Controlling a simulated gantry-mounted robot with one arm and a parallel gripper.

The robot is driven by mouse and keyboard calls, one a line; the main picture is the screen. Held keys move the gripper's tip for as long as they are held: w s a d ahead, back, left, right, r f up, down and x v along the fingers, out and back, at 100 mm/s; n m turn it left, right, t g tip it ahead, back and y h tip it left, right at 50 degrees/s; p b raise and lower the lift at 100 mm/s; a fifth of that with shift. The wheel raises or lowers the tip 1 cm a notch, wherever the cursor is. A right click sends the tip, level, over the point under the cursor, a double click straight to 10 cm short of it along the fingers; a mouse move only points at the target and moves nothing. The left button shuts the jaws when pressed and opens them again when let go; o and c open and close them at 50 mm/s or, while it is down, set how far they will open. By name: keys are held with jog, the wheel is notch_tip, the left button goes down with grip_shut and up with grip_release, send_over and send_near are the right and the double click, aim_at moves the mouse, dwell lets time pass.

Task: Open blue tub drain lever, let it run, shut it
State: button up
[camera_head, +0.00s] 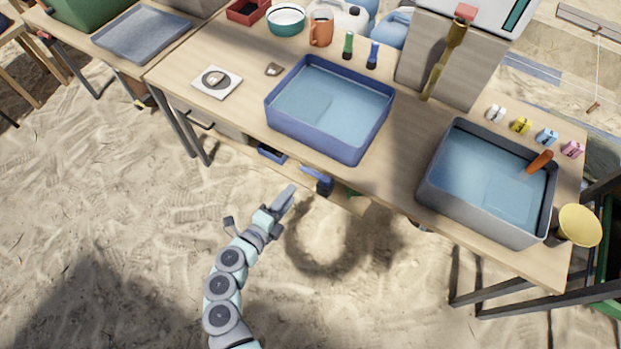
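The blue tub (312,139) stands on the wooden table near the middle of the view and holds pale blue water. A blue lever-like part (317,180) sticks out below the table's front edge, under the tub. I take it for the drain lever, but its exact position is hard to read. My gripper (286,196) is in front of the table, just left of and below this part, with its fingers pointing up and right. A gap between them is visible in the picture. I see nothing held, and whether the fingers are open or shut is unclear.
A grey tub (478,218) with water and an orange-handled tool (540,161) stands to the right. A yellow cup-shaped thing (580,225) is at the right table end. Two brushes (348,46), a mug (321,31) and a bowl (286,20) stand behind. Sand in front is open.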

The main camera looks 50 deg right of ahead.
aim_at(314, 174)
jog(key=b+x, duration=0.1)
jog(key=x, duration=0.8)
jog(key=shift+d+b, duration=0.15)
jog(key=shift+b, duration=0.25)
jog(key=shift+w+r, duration=0.1)
jog(key=shift+r, duration=0.05)
jog(key=shift+c, duration=0.4)
grip_shut()
